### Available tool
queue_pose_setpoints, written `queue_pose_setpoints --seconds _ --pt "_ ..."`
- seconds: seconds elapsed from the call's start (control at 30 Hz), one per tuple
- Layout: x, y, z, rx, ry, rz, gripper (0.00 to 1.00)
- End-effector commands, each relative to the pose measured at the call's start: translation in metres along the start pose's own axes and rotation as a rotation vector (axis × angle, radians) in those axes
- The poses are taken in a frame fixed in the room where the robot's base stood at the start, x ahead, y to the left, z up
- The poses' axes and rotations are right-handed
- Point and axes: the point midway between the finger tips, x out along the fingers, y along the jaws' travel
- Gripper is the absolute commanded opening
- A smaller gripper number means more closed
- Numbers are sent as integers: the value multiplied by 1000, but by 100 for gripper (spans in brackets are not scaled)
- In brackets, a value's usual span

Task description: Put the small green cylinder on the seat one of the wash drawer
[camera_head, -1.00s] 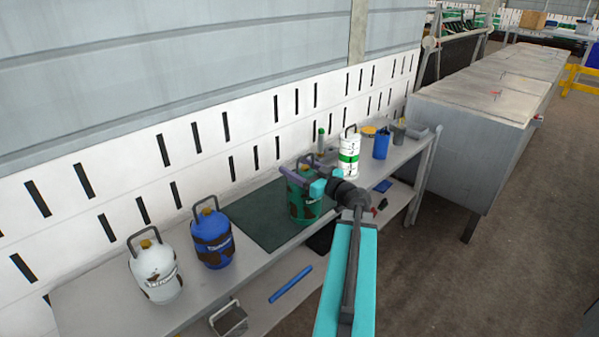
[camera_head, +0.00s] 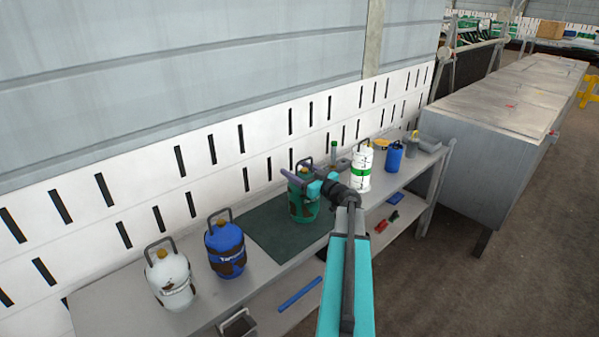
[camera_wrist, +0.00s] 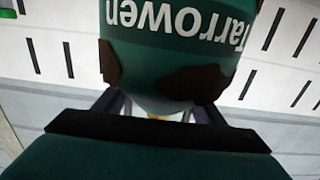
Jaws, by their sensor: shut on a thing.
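The small green cylinder (camera_head: 304,203) has brown patches and a dark handle. In the head view it is over the dark green mat (camera_head: 264,232) on the grey bench; I cannot tell if its base is clear of the mat. My gripper (camera_head: 305,181) is shut on it near its top. In the wrist view the green cylinder (camera_wrist: 185,55) fills the upper middle, with its white lettering upside down. The gripper's fingers (camera_wrist: 160,108) are at its lower edge there, and the grip point is partly hidden. I cannot make out a wash drawer or its seats.
On the bench (camera_head: 205,307), a white cylinder (camera_head: 170,281) and a blue cylinder (camera_head: 226,250) stand to the left. A slotted white wall (camera_head: 150,190) runs behind; a large grey cabinet (camera_head: 500,140) stands at right.

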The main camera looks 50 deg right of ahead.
Motion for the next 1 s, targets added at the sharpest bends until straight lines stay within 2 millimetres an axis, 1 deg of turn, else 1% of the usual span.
queue_pose_setpoints --seconds 0.03,0.53,0.77,1.0 --pt "2 1 -3 1 4 -1 1" --pt "5 1 -2 1 4 -1 1" --pt "18 5 -2 1 4 -2 1" --pt "17 4 16 3 3 -1 1"
